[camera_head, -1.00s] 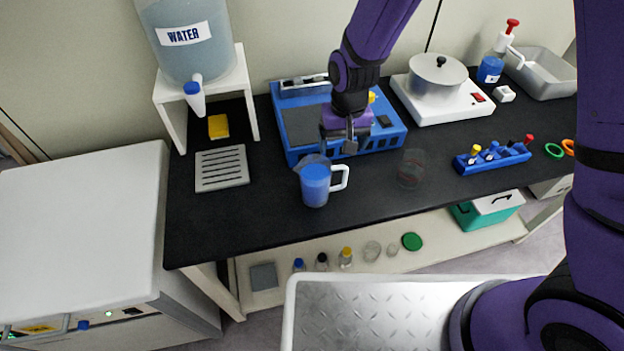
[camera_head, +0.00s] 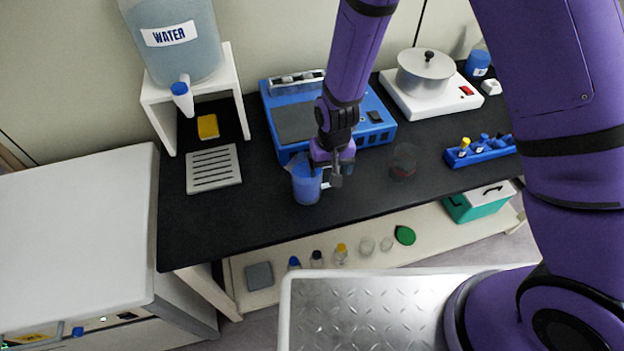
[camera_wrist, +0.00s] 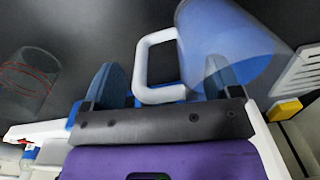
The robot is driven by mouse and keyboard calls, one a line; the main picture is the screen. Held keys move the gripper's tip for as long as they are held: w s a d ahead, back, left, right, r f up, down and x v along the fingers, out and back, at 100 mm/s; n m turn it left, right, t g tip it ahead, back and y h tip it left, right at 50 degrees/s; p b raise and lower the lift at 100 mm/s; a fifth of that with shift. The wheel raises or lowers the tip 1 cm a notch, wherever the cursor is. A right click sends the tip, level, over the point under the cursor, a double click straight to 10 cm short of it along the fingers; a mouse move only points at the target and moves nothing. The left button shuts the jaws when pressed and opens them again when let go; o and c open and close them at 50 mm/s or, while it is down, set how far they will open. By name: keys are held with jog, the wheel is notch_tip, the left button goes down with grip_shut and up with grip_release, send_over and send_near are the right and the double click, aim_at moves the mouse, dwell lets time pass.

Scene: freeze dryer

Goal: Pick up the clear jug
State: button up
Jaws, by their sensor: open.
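The clear jug (camera_head: 306,185), holding blue contents, stands upright on the black bench with a white handle on its right side. My gripper (camera_head: 328,174) is open right at the handle and partly hides it. In the wrist view, the jug's body (camera_wrist: 225,45) is at the upper right and its white handle (camera_wrist: 143,66) shows between the spread fingers of my gripper (camera_wrist: 160,80). The right finger overlaps the jug's body in the picture; I cannot tell whether it touches.
A clear beaker (camera_head: 403,161) stands to the right of the jug. A blue device (camera_head: 378,135) is close behind, and a slotted white tray (camera_head: 213,171) lies to the left. A blue rack (camera_head: 482,151) is farther right. The bench in front of the jug is clear.

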jog(key=c, duration=1.4)
jog(key=shift+o, duration=0.2)
jog(key=shift+r, duration=0.15)
